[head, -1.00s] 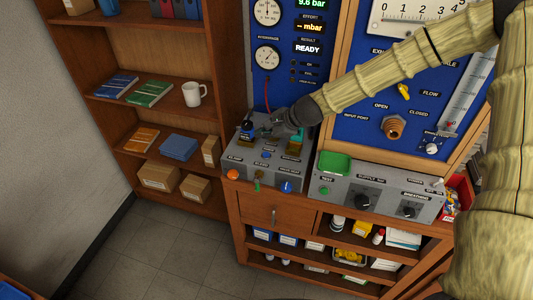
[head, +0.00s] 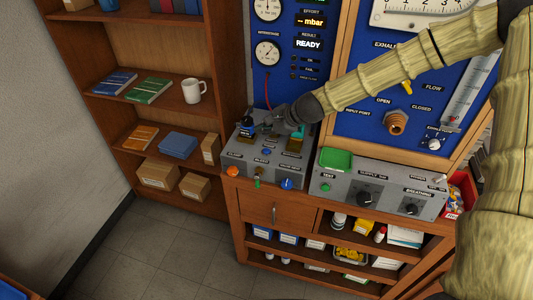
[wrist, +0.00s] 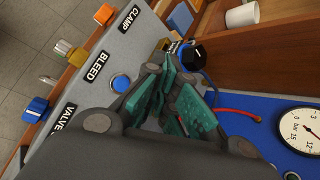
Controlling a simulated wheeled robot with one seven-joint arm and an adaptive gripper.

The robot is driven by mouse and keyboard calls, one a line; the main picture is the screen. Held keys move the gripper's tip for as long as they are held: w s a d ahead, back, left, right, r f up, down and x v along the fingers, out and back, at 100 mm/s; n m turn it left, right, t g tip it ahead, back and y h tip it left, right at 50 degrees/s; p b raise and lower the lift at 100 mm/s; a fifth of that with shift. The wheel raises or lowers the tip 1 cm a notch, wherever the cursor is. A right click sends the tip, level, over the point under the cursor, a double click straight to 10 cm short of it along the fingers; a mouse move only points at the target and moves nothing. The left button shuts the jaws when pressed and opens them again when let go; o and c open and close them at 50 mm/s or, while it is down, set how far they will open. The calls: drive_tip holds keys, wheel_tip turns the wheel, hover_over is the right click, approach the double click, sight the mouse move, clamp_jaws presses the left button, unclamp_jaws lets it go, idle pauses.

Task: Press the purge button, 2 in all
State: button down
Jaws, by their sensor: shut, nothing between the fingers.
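My gripper (head: 272,129) is shut and empty, low over the grey bench box (head: 238,169). Its teal fingers (wrist: 172,96) show in the wrist view. A black cap on a blue base (head: 247,128) stands at the box's back left; it also shows just beyond the fingers in the wrist view (wrist: 194,55). A round blue button (head: 266,152) sits on the box top, also left of the fingers in the wrist view (wrist: 121,84), near the BLEED label. No purge label is legible, so I cannot tell which part is the purge button. Contact with the cap is unclear.
An orange knob (head: 233,171) and a blue knob (head: 286,183) are on the box front. A second control box (head: 372,187) with a green tray (head: 336,160) stands to the right. Gauges and a READY display (head: 308,44) are behind. Shelves (head: 222,80) stand left.

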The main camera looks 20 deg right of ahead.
sight(265, 152)
drive_tip(key=shift+f+b, duration=2.05)
drive_tip(key=shift+f, duration=1)
drive_tip(key=shift+f, duration=0.1)
drive_tip(key=shift+f+b, duration=0.3)
drive_tip(key=shift+b, duration=0.05)
drive_tip(key=shift+f+b, duration=0.4)
drive_tip(key=shift+f, duration=0.1)
drive_tip(key=shift+r, duration=0.1)
drive_tip(key=shift+r+p, duration=0.65)
drive_tip(key=shift+r, duration=0.2)
drive_tip(key=shift+r, duration=0.1)
drive_tip(key=shift+r+p, duration=1.9)
drive_tip(key=shift+r, duration=0.5)
